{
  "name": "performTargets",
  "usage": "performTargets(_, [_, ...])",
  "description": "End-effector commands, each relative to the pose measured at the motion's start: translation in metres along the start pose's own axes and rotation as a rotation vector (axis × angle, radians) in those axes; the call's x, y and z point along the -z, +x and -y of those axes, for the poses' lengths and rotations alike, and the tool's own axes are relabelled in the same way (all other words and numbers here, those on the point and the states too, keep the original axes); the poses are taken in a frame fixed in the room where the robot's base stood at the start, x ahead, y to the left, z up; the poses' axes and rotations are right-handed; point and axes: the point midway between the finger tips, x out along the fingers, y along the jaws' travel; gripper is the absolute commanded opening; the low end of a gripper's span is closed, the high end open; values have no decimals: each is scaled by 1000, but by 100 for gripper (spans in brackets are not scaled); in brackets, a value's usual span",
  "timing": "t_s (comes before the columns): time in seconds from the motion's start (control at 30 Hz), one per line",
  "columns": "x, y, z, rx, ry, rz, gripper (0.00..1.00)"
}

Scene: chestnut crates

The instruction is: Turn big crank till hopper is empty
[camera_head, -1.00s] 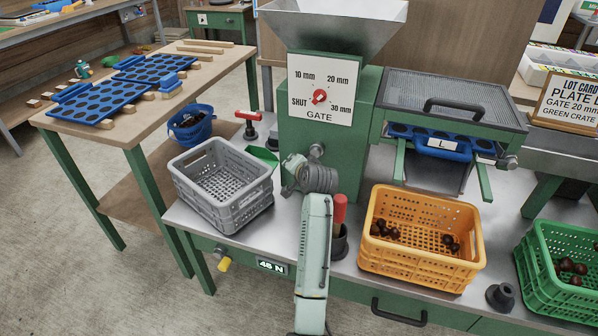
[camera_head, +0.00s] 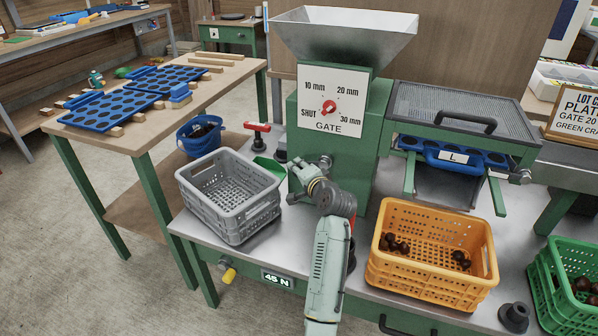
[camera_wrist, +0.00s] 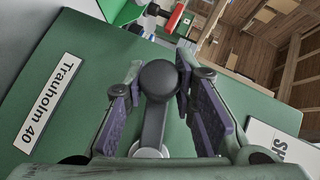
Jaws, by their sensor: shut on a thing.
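The steel hopper (camera_head: 345,38) tops the green machine; its sloped inner walls look bare, but its bottom is hidden. A crank hub (camera_head: 325,161) sits low on the machine's front. In the wrist view the dark crank (camera_wrist: 157,105) runs from a pale hub up to a round knob, between the purple-padded fingers of my gripper (camera_wrist: 160,95). My gripper is shut on this crank. In the head view my gripper (camera_head: 303,177) is left of and below the hub, and hides most of the crank. The red gate dial (camera_head: 329,107) is on the white plate above.
A grey crate (camera_head: 232,212), empty as far as I see, stands left of my arm. An orange crate (camera_head: 433,268) and a green crate (camera_head: 545,290) hold chestnuts. A red-handled tool (camera_head: 257,127) stands behind the grey crate.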

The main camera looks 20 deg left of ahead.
Motion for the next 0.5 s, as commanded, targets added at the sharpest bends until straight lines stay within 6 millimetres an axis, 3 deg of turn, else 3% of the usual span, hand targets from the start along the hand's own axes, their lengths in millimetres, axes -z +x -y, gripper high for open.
performTargets(0.17, [1,0,4,6,-6,-3,0])
performTargets(0.2, [0,0,4,5,-6,-3,27])
performTargets(0.5, [0,0,2,2,-4,-1,46])
